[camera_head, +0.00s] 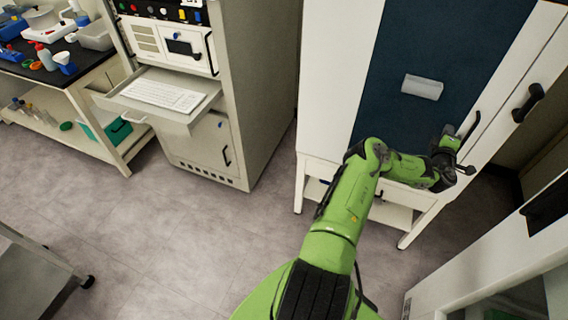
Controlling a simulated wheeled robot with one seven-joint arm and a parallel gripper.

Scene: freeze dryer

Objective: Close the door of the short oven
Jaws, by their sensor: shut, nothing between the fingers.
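No oven in the head view can be named as the short oven with certainty. A white unit (470,268) at the bottom right, cut off by the frame, has an open-looking front and a dark panel or handle (545,207) above it. A tall white cabinet (330,75) with a dark blue front panel (425,45) stands ahead, with black handles (528,102) at its right. My gripper (466,169) is shut and empty, in front of the cabinet's lower right part. Whether it touches the cabinet cannot be told.
A grey equipment rack (245,60) with a keyboard (164,95) on a pulled-out shelf stands to the left. A workbench (75,80) with bottles and trays is at the far left. A wheeled cart (35,280) is at lower left. The floor between is clear.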

